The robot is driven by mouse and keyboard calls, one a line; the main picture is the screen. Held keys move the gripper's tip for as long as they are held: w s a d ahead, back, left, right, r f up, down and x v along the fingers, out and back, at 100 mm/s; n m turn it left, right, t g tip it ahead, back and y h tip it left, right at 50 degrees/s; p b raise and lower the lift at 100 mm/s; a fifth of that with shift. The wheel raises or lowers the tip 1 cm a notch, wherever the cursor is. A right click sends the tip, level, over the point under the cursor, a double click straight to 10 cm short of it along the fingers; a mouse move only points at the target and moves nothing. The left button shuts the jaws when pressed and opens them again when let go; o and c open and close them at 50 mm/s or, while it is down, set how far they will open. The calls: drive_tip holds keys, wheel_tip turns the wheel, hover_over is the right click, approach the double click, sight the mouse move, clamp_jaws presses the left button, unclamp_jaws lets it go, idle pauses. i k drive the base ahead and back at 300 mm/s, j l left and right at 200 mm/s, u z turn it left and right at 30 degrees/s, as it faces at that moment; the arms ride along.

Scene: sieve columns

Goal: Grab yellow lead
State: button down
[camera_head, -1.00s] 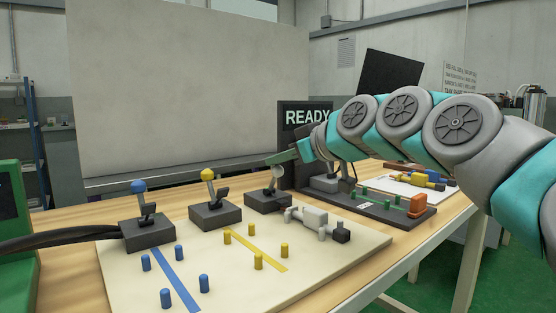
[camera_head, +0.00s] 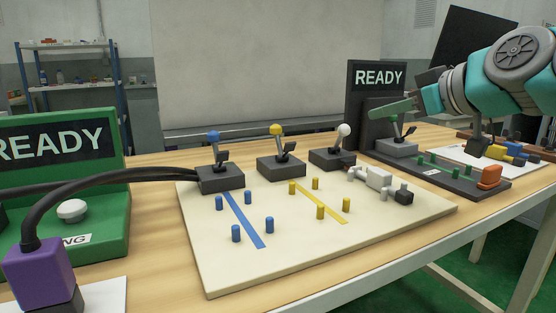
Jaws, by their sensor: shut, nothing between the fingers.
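A yellow connector (camera_head: 494,152), which looks like the yellow lead, lies on a white mat (camera_head: 452,152) at the right of the bench, with a blue piece (camera_head: 517,148) just behind it. Whether a cable runs from it cannot be made out. My gripper (camera_head: 373,115) has green fingers and is shut and empty. It is held left of the yellow connector and apart from it, in front of the dark right-hand READY panel (camera_head: 378,77). My arm comes in from the right, above the white mat.
A cream board (camera_head: 330,250) carries several lever blocks, blue and yellow pegs and a grey plug (camera_head: 379,180). A dark board (camera_head: 440,180) with green pegs and an orange block (camera_head: 488,176) lies right of it. A purple connector (camera_head: 40,271) on a black cable stands front left.

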sight(498, 152)
drive_tip(key=k+l, duration=0.6)
drive_tip(key=k, duration=0.25)
